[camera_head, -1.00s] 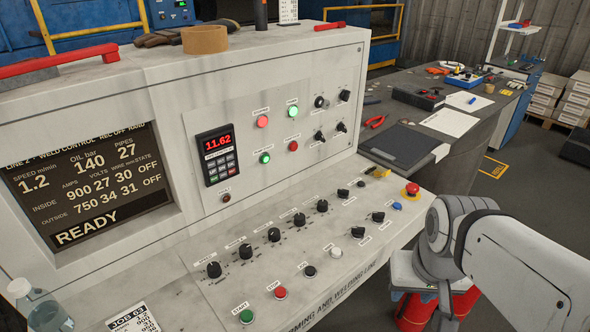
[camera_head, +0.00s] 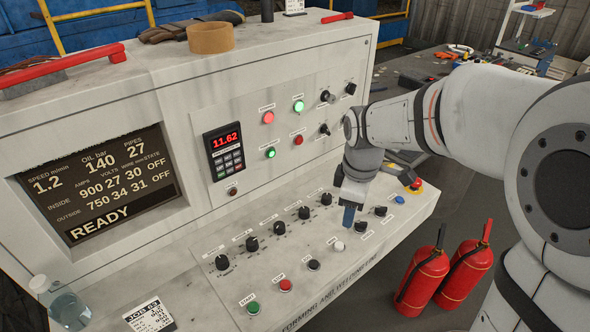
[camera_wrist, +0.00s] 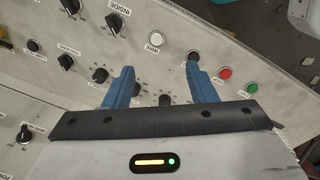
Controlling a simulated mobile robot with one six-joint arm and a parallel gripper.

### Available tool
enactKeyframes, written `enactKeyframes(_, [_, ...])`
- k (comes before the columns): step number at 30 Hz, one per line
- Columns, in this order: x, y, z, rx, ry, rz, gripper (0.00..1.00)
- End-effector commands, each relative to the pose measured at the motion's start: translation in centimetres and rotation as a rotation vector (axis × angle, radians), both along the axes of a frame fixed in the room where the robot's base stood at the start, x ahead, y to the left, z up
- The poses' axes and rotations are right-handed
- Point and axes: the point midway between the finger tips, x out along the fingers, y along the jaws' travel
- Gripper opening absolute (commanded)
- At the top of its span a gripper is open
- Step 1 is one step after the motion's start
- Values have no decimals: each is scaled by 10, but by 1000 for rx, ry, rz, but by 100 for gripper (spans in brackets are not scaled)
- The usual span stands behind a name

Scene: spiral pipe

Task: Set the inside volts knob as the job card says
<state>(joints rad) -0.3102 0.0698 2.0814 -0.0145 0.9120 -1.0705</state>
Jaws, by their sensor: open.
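Several black knobs stand in a diagonal row on the sloping console (camera_head: 205,290), including one at the near end (camera_head: 222,262), a middle one (camera_head: 279,228) and a far one (camera_head: 326,199). Their labels are too small to read, so I cannot tell which is inside volts. The job card (camera_head: 150,315) lies at the console's lower left; its figures are too small to read. The screen (camera_head: 97,190) shows inside 900, 27, 30, OFF. My gripper (camera_head: 348,218) points down above the console's right part, near the white button (camera_head: 338,246). In the wrist view its blue fingers (camera_wrist: 160,66) are open and empty.
Green (camera_head: 253,307), red (camera_head: 286,285) and black (camera_head: 313,264) buttons line the front edge. A red emergency stop (camera_head: 416,184) is at the right end. The upright panel with the keypad (camera_head: 224,150) rises behind. Red extinguishers (camera_head: 424,280) stand on the floor at right.

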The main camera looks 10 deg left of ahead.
Motion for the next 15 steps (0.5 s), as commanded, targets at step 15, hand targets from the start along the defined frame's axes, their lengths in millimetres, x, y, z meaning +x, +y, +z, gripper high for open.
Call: enactKeyframes(15, [53,175,-63,-83,109,1190,51])
